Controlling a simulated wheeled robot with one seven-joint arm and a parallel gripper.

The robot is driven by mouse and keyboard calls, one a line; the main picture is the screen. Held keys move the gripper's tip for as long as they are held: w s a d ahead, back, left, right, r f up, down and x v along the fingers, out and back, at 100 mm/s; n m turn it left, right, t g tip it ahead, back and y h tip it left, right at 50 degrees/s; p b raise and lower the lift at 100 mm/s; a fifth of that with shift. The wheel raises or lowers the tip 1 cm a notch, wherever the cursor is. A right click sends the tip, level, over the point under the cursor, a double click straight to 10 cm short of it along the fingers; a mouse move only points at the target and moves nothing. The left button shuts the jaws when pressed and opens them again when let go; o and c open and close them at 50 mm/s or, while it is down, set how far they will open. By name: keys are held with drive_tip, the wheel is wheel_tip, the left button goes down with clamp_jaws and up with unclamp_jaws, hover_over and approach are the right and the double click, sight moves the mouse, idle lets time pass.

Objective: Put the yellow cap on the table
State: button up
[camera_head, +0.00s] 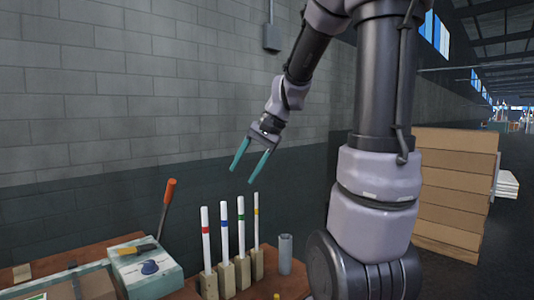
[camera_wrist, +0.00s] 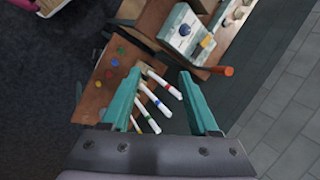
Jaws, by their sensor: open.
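My gripper (camera_head: 241,175) is open and empty, held high above the rods in the head view. Its two teal fingers also show apart in the wrist view (camera_wrist: 160,74). The yellow cap (camera_head: 277,297) is only partly in the head view, cut by the bottom edge. In the wrist view it is a small yellow spot (camera_wrist: 98,84) at the end of a row of coloured caps on the brown table (camera_wrist: 92,104), left of my fingers and well below them. The yellow-banded white rod (camera_head: 256,218) stands upright in a wooden block.
Red-, blue- and green-banded rods (camera_head: 240,215) stand upright in wooden blocks beside the yellow one. A grey cylinder (camera_head: 285,254) stands to their right. A box with a blue knob (camera_head: 149,268) and an orange-handled lever (camera_head: 169,192) are at left. A block wall is behind.

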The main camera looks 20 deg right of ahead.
drive_tip(key=s+r+n+t+h, duration=0.3)
drive_tip(key=s+r+t, duration=0.1)
drive_tip(key=s, duration=0.8)
drive_tip(key=shift+s+d+r, duration=0.15)
drive_tip(key=shift+d+r, duration=0.3)
drive_tip(key=shift+r, duration=0.45)
